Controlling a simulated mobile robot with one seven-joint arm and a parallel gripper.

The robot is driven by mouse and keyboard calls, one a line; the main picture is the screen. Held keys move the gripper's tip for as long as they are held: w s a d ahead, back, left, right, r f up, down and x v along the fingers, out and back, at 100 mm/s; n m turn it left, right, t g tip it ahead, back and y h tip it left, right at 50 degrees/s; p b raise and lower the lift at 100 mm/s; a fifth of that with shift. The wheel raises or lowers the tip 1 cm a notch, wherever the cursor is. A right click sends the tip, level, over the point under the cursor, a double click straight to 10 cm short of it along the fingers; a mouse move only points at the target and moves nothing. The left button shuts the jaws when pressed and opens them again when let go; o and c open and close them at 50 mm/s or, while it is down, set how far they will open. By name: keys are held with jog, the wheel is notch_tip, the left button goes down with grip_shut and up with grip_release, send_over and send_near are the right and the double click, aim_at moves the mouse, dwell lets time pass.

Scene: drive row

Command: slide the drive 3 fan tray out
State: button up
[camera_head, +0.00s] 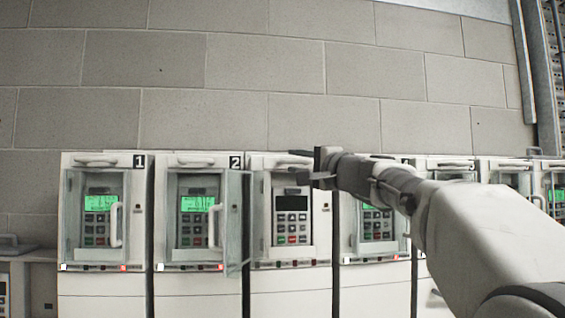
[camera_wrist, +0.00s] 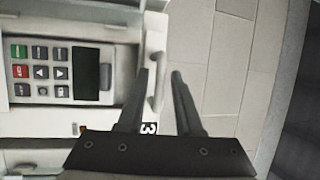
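Drive 3 (camera_head: 291,278) is the third cabinet from the left in the head view, with a dark display (camera_head: 291,203). Its label "3" (camera_wrist: 148,128) shows in the wrist view. The fan tray (camera_wrist: 154,35) appears to be the narrow band at the cabinet's top, with a pale loop handle (camera_wrist: 159,68) on it. In the head view my gripper (camera_head: 296,166) is in front of the top of drive 3 and partly covers that area. In the wrist view my gripper (camera_wrist: 160,73) is open, its fingertips on either side of the handle's near end. I cannot tell whether they touch it.
Drive 1 (camera_head: 102,282) and drive 2 (camera_head: 195,282) stand to the left with green-lit displays. An open door panel (camera_head: 236,220) juts out between drives 2 and 3. More drives stand to the right, partly behind my arm. A block wall (camera_head: 265,60) rises behind.

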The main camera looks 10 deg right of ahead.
grip_shut()
dwell(1.2)
